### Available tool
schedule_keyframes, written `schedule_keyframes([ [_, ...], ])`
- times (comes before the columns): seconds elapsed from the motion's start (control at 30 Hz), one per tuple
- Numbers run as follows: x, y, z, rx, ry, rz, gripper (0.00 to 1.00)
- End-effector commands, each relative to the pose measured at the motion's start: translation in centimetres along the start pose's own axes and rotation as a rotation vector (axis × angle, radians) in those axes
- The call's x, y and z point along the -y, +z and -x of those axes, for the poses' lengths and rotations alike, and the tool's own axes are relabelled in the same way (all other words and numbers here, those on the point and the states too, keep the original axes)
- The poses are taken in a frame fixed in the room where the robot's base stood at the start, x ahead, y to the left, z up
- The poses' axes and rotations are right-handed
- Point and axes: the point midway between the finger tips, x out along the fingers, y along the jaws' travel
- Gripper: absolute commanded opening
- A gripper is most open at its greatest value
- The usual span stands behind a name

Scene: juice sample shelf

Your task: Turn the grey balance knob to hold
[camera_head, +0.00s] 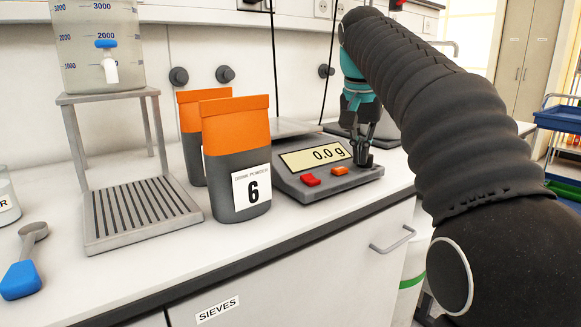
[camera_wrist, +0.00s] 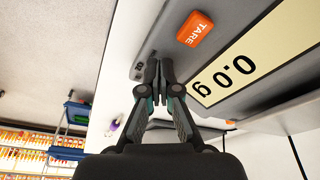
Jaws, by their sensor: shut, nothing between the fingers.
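The balance (camera_head: 300,187) stands on the counter. Its display (camera_head: 315,156) reads 0.0 g. My gripper (camera_head: 363,158) points down at the right end of its front panel, with its fingers together and nothing seen between them. In the wrist view the gripper (camera_wrist: 158,70) is shut over the panel, beside the orange TARE button (camera_wrist: 194,29). A small dark part (camera_head: 364,166) shows just under the fingertips, perhaps the grey knob. The fingers cover most of that spot, so the knob's setting and any contact cannot be told. Small dark marks (camera_wrist: 139,68) lie beside the fingertips.
A red button (camera_head: 310,180) is on the panel's left. Two orange-and-grey pouches stand left of the balance, the front one (camera_head: 237,150) labelled 6. A stand with a slatted base (camera_head: 95,245) and a blue-handled scoop (camera_head: 22,280) are farther left. Counter in front is clear.

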Motion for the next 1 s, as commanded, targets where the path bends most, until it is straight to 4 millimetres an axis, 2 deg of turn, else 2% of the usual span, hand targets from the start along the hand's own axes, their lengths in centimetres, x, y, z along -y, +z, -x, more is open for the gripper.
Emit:
schedule_keyframes([
  [0.37,0.72,-0.21,-0.07,-0.001,-0.001,0.001,0.00],
  [1.0,0.87,0.01,0.00,-0.002,0.000,0.001,0.00],
])
